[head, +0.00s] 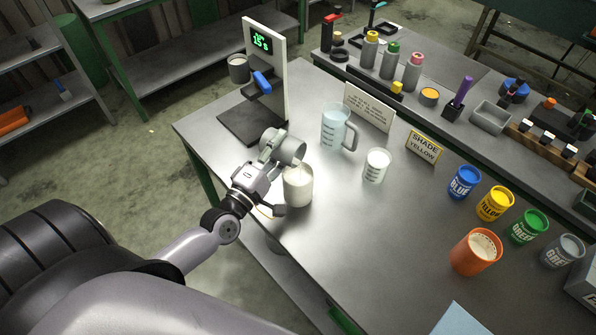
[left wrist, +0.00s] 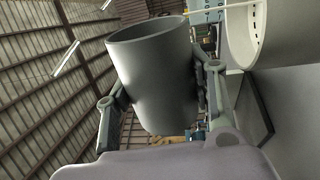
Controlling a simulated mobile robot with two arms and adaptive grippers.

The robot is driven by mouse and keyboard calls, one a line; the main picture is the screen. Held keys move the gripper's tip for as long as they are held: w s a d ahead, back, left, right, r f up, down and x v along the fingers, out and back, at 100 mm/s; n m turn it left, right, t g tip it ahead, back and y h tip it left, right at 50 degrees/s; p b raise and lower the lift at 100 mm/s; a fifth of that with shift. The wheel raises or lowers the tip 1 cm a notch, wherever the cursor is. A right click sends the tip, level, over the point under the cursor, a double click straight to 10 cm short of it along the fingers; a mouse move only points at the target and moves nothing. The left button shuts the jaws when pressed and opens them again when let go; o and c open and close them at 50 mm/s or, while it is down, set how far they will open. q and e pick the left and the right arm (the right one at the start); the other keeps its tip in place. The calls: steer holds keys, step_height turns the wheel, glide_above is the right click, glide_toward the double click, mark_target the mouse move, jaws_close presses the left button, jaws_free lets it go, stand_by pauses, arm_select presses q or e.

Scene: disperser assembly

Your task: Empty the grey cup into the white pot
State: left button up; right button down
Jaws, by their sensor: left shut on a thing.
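A grey cup (head: 288,146) lies tipped on its side in the air in the head view, above the white pot. The white pot (head: 299,188) stands upright on the steel table with pale contents near its rim. My left gripper (head: 270,182) is shut on the cup, with one finger low in front of the pot. In the left wrist view, the fingers (left wrist: 165,98) clasp the grey cup (left wrist: 158,78) from both sides. The white pot (left wrist: 285,35) shows at upper right, with its rim close to the cup's mouth. The cup's inside is mostly hidden. My right gripper is out of view.
Behind are a stand with a green display (head: 266,85), a clear jug (head: 335,128) and a small white beaker (head: 376,167). Coloured paint pots (head: 495,204) and an orange pot (head: 474,254) stand at right. The table's middle front (head: 350,235) is clear.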

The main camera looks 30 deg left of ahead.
arm_select(q)
steer(key=shift+d+r+m, duration=0.1)
steer(key=shift+r+m, duration=0.05)
steer(key=shift+m, duration=0.25)
stand_by(0.3)
